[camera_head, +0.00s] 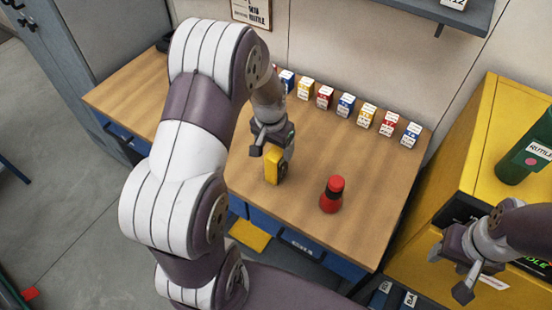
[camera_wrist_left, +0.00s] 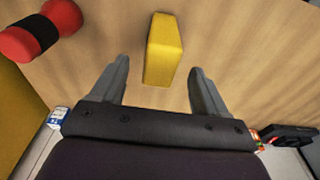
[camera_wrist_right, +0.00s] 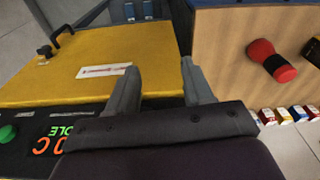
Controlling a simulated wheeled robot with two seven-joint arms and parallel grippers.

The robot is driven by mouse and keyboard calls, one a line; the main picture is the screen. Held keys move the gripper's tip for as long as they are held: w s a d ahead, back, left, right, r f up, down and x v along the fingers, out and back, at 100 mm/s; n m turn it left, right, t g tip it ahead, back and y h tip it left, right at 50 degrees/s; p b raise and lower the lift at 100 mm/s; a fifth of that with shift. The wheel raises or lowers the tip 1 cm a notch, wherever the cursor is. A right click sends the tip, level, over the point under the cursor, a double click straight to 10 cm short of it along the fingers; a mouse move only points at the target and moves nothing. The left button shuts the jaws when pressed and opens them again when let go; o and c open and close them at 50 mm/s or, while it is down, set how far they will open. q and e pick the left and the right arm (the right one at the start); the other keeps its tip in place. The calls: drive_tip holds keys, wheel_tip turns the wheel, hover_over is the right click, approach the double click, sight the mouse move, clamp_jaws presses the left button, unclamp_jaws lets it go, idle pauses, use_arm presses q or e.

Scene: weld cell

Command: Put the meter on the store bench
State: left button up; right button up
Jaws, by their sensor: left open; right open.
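The yellow block-shaped meter (camera_head: 272,167) stands upright on the wooden top of the bench (camera_head: 330,240); a label on the bench's front is too small to read surely. My left gripper (camera_head: 270,142) is open right at the meter. In the left wrist view the meter (camera_wrist_left: 163,50) shows between the two fingertips (camera_wrist_left: 159,66), with a gap on each side. My right gripper (camera_head: 449,272) is open and empty at the right, over the yellow cabinet. Its fingers (camera_wrist_right: 161,66) also show in the right wrist view.
A red and black bottle-shaped object (camera_head: 332,195) stands right of the meter. Several small coloured boxes (camera_head: 346,105) line the bench's back edge. A green cylinder (camera_head: 528,150) stands on the yellow cabinet (camera_head: 480,130). The bench's front right is clear.

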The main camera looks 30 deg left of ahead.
use_arm(q)
drive_tip(key=r, duration=0.3)
drive_tip(key=shift+s+d+r, duration=0.1)
drive_tip(key=shift+s+r, duration=0.2)
drive_tip(key=shift+s, duration=0.05)
drive_tip(key=shift+s+d+r, duration=0.45)
drive_tip(key=shift+s+d, duration=0.3)
drive_tip(key=s+d+b, duration=0.2)
drive_tip(key=s+d, duration=0.4)
drive_tip(key=s, duration=0.4)
drive_tip(key=shift+s+n, duration=0.35)
drive_tip(key=shift+n, duration=0.05)
